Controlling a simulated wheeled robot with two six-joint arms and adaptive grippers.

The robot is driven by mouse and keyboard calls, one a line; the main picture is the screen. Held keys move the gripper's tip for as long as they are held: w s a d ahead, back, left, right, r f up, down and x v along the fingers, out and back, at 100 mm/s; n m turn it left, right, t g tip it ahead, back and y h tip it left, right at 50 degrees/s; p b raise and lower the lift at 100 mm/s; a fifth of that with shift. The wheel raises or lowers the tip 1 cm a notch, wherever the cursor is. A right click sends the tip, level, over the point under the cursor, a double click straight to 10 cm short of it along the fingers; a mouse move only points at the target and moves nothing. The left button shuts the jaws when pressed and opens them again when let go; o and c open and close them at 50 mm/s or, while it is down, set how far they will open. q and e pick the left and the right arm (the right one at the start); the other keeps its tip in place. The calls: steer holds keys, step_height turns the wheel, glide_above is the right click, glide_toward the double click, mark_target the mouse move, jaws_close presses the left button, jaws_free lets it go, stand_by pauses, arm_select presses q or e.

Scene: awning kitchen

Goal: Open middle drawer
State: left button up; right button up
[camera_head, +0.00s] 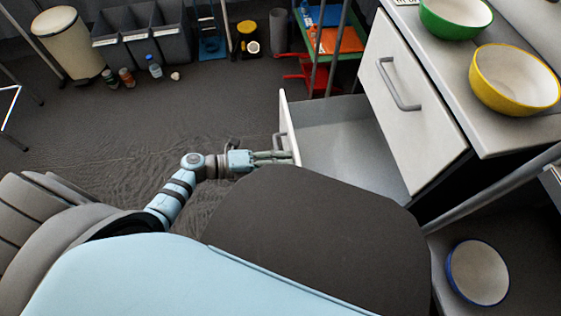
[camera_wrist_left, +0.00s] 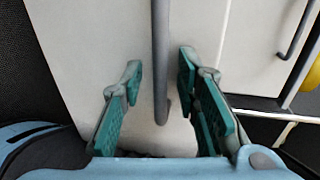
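The middle drawer (camera_head: 335,135) is pulled well out of the white cabinet below the closed top drawer (camera_head: 405,100), and its inside looks empty. Its front panel (camera_head: 287,112) faces left, with the grey handle (camera_head: 277,142) on it. My left gripper (camera_head: 284,157) is at the near end of that front, by the handle. In the left wrist view my left gripper (camera_wrist_left: 160,88) is open, with the handle bar (camera_wrist_left: 160,50) between its fingers and gaps on both sides. My right gripper is not in view.
A yellow bowl (camera_head: 515,80) and a green bowl (camera_head: 455,15) stand on the counter. A white bowl with a blue rim (camera_head: 478,272) sits lower right. Bins (camera_head: 145,35) and small bottles are at the back. The floor (camera_head: 190,115) left of the drawer is clear.

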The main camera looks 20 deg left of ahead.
arm_select(q)
steer(key=shift+s+a, duration=0.1)
steer(key=shift+a, duration=0.1)
steer(key=v, duration=1.1)
steer(key=shift+s+a, duration=0.15)
steer(key=shift+a, duration=0.1)
steer(key=shift+r, duration=0.1)
